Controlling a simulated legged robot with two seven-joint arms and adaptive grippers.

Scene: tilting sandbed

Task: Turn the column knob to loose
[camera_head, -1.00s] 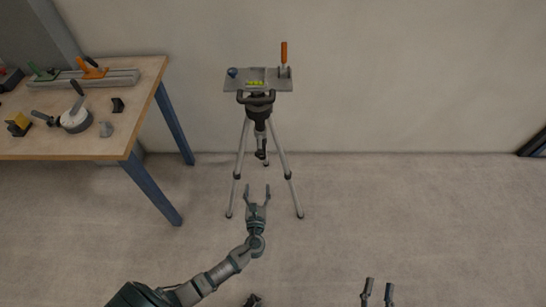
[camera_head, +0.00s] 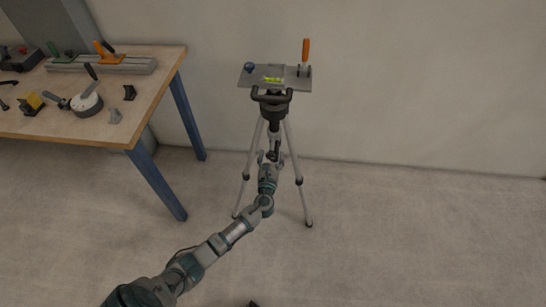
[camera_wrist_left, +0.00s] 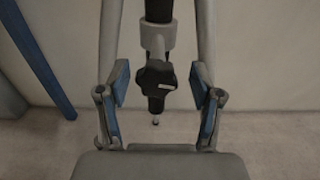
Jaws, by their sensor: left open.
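A tripod stands near the wall with a flat grey plate (camera_head: 290,85) on top. Below its head, the dark column knob (camera_wrist_left: 156,77) shows in the left wrist view, just under a light collar on the centre column. In the head view the knob (camera_head: 274,152) is small and partly hidden near my gripper. My left gripper (camera_head: 270,158) is open in front of the knob. In the left wrist view its two blue-padded fingers (camera_wrist_left: 160,90) stand on either side of the knob with gaps, and I see no contact. My right gripper does not show.
A wooden workbench (camera_head: 110,134) with blue legs stands at the left, carrying several tools and clamps. The plate holds a yellow-green level (camera_head: 272,80), a blue ball (camera_head: 249,67) and an orange-handled clamp (camera_head: 305,52). The floor at the right is clear.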

